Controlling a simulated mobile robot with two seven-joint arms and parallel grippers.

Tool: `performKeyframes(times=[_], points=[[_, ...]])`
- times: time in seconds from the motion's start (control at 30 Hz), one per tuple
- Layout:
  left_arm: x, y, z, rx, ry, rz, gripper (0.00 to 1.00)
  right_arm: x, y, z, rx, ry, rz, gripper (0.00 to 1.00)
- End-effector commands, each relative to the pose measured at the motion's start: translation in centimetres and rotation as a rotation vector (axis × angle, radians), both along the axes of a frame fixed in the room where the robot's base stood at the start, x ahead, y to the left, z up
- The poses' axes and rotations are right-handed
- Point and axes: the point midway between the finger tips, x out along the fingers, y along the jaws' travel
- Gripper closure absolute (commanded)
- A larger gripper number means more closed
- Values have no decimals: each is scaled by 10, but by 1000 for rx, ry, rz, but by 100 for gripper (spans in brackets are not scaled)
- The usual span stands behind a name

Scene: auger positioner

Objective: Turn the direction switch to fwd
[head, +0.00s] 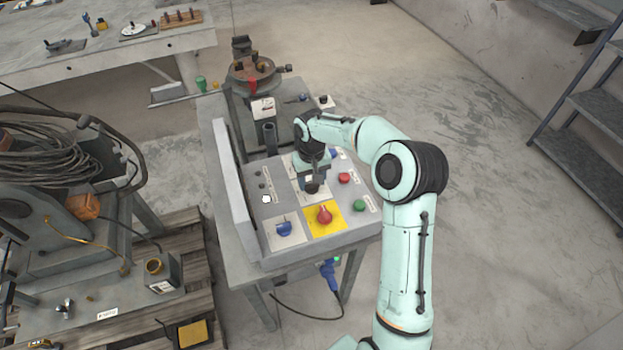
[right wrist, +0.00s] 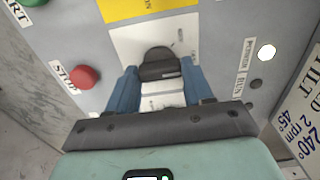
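A black rotary knob (head: 312,186) sits on a white plate on the sloped grey control panel (head: 265,212). Its label cannot be read, so I cannot confirm it is the direction switch. My right gripper (head: 311,176) is right over it. In the right wrist view, the blue fingers of the right gripper (right wrist: 161,72) are spread, one on each side of the black knob (right wrist: 160,64). I cannot tell whether they touch it. The knob's pointer direction is unclear, and the gripper partly hides the plate. My left gripper is not in view.
A red knob on a yellow plate (head: 324,214), a blue knob (head: 284,229), a red button (head: 344,178) and a green button (head: 359,205) are close by. A raised grey wall (head: 229,190) edges the panel's left side. A round turntable device (head: 250,70) stands behind.

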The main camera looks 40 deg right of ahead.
Motion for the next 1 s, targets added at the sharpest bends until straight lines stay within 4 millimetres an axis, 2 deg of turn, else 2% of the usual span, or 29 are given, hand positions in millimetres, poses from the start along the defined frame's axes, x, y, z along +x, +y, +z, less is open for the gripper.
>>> performKeyframes(times=[0.47, 1.0], points=[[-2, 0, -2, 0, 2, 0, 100, 0, 0, 0, -1, 0, -81, 79], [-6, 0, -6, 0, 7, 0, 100, 0, 0, 0, -1, 0, -513, 79]])
